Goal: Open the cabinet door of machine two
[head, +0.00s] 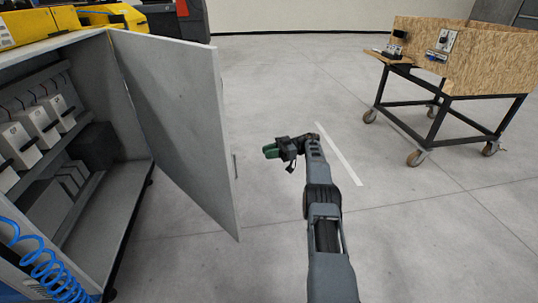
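A grey cabinet (125,215) stands at the left with its front open. Its grey door (180,120) is swung out to the right, hinged near the cabinet's upper right edge, and stands wide open. A small handle (235,167) shows on the door's free edge. I see no label that tells which machine this is. My gripper (270,151), with green fingertips, is to the right of the door and apart from it, pointing left. It seems to hold nothing. Its fingers are too small and overlapped to tell whether they are open.
Inside the cabinet are several white units (38,127) and a dark box (95,147). A coiled blue hose (45,270) hangs at the lower left. Yellow equipment (105,15) sits on top. A wheeled cart (470,62) with wooden panels stands at right. The floor between is clear.

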